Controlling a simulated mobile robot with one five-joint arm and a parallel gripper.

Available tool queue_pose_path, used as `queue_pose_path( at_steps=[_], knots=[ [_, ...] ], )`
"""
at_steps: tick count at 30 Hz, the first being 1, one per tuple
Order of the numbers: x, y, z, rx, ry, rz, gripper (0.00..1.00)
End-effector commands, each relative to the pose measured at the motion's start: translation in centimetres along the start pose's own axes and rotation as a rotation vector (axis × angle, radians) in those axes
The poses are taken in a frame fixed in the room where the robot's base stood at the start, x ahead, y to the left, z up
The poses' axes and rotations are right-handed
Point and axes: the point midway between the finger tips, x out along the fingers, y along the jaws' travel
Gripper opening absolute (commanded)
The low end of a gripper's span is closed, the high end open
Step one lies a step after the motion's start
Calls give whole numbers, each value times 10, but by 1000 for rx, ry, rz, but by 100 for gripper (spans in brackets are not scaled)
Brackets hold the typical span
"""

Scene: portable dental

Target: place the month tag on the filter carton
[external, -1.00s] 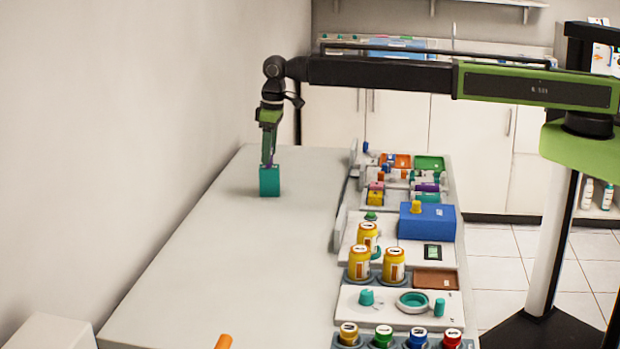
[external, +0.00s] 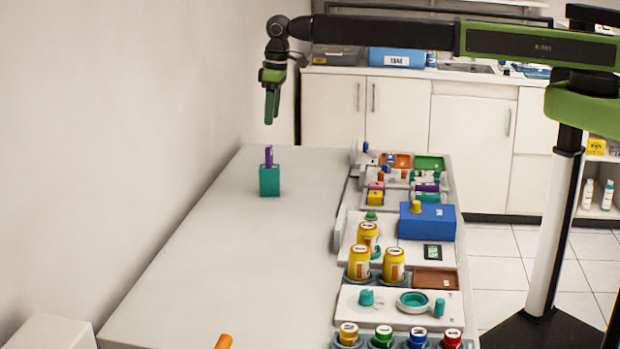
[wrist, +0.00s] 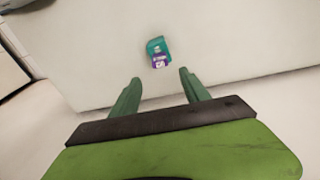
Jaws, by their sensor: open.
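The filter carton is a teal box (external: 269,182) standing on the far part of the white tabletop, near the wall. The month tag, a small purple piece (external: 268,156), stands upright on top of it. In the wrist view the tag (wrist: 160,61) and the teal carton (wrist: 156,45) show small, beyond the fingertips. My gripper (external: 271,107) is above the carton and tag, pointing down, apart from both. In the wrist view its green fingers (wrist: 160,78) are spread with nothing between them.
Along the table's right side are trays with yellow jars (external: 394,265), a blue box (external: 427,222) and small coloured parts. An orange object (external: 223,341) is at the near edge. The tabletop's left and middle (external: 240,250) are clear. White cabinets (external: 398,120) stand behind.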

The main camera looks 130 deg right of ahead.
Motion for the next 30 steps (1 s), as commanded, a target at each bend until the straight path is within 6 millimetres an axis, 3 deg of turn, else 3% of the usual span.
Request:
queue_pose_path(
  at_steps=[2, 12, 14, 17, 20, 21, 23, 24, 26, 27, 30],
  knots=[
    [-12, 0, 0, 0, 0, 0, 54],
    [-9, -2, 1, -2, 0, 0, 54],
    [-10, -13, 7, -14, -2, -2, 54],
    [-13, -69, 38, -75, -9, -8, 54],
    [-19, -160, 100, -184, -22, -18, 54],
    [-22, -197, 131, -234, -28, -22, 54],
    [-27, -248, 180, -310, -38, -27, 54],
    [-30, -279, 216, -362, -44, -30, 54],
    [-36, -320, 273, -442, -53, -34, 54],
    [-40, -343, 311, -496, -60, -36, 54],
    [-49, -384, 403, -622, -75, -39, 54]
  ],
)
